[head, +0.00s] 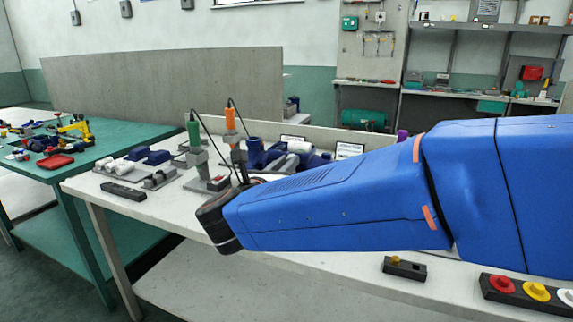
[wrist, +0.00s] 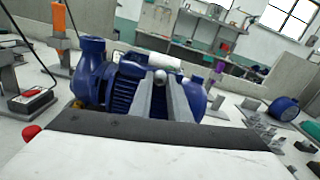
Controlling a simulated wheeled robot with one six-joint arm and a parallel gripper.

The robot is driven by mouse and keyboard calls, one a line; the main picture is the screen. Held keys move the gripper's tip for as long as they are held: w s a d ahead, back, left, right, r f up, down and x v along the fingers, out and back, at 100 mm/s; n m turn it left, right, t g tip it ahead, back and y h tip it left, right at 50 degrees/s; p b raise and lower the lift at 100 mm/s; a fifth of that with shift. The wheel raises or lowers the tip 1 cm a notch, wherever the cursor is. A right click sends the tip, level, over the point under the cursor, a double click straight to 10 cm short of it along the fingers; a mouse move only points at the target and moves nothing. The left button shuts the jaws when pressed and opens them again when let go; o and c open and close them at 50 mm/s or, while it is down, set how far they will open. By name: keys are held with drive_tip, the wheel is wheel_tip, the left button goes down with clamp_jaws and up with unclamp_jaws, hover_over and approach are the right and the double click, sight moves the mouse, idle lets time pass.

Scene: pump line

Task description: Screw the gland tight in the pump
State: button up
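The blue pump (wrist: 98,80) lies on the bench behind my fingers in the wrist view, with a white cylinder (wrist: 150,61) on its top. In the head view the pump (head: 270,156) is partly hidden by my blue arm. My gripper (wrist: 161,80) shows two grey fingers close together, pointing at the pump body. A small pale round thing (wrist: 160,75) shows at the fingertips; I cannot tell whether it is held between them or lies behind. I cannot make out the gland for certain. The head view does not show my fingers.
Green (head: 194,134) and orange (head: 231,120) hanging tools stand left of the pump. Grey and blue parts (head: 118,165) lie at the bench's left. A button box (head: 525,291) and a small dark block (head: 404,267) are at the front right. A green table (head: 95,150) stands left.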

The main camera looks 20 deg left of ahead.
drive_tip(key=shift+o, duration=1.4)
drive_tip(key=shift+n, duration=0.3)
drive_tip(key=shift+n, duration=1.5)
drive_tip(key=shift+n, duration=0.7)
clamp_jaws()
